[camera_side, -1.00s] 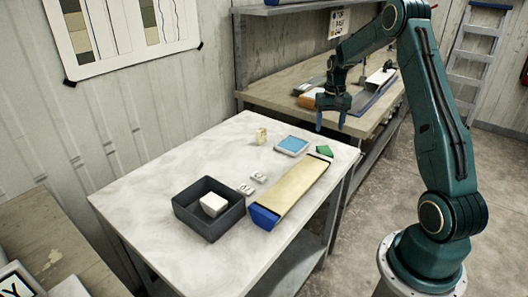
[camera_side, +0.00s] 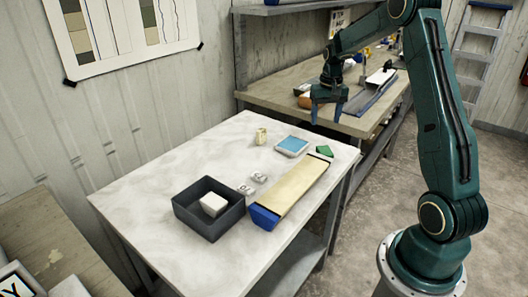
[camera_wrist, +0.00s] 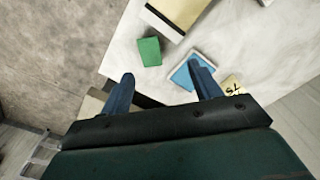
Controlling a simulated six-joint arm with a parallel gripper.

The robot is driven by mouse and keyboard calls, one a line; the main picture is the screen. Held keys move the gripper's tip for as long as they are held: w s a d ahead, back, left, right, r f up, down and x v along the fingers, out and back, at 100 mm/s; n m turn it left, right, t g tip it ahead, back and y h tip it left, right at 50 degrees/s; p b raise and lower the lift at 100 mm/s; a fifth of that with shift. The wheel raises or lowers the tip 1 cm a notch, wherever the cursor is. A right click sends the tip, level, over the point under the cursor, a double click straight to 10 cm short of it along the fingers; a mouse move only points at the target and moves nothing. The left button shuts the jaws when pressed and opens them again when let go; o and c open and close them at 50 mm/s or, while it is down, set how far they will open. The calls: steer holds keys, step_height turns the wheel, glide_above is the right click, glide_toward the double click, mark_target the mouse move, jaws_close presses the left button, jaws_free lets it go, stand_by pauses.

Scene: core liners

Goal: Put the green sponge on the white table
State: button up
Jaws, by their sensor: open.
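The green sponge (camera_side: 324,151) lies on the white table (camera_side: 170,165) near its far right edge, beside the end of the long core tray. It also shows in the wrist view (camera_wrist: 150,51), as a small green block ahead of the fingers. My gripper (camera_side: 327,118) is open and empty, with its blue fingers pointing down. It hangs above and behind the sponge, near the far end of the table. In the wrist view my gripper's fingertips (camera_wrist: 160,78) are spread apart, and the sponge is not between them.
A blue-topped square pad (camera_side: 292,145) lies left of the sponge. A long tan core tray with a blue end (camera_side: 290,192) lies in front. A dark box (camera_side: 193,222) holds a white block (camera_side: 213,204). A cream block (camera_side: 261,136) stands near the back. The table's left side is clear.

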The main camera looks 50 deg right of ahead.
steer(key=s+a+r+n+t, duration=0.1)
steer(key=s+a+r+n, duration=0.15)
steer(key=a+r, duration=0.6)
steer(key=s+a+r+n+t, duration=0.1)
steer(key=s+a+r+n, duration=0.15)
steer(key=a+r, duration=0.6)
steer(key=s+a+f+n+t, duration=0.2)
steer(key=s+a+n+t, duration=0.1)
steer(key=s+a, duration=1.1)
steer(key=shift+s+a+f, duration=0.15)
steer(key=shift+s+a, duration=0.15)
steer(key=shift+s, duration=0.7)
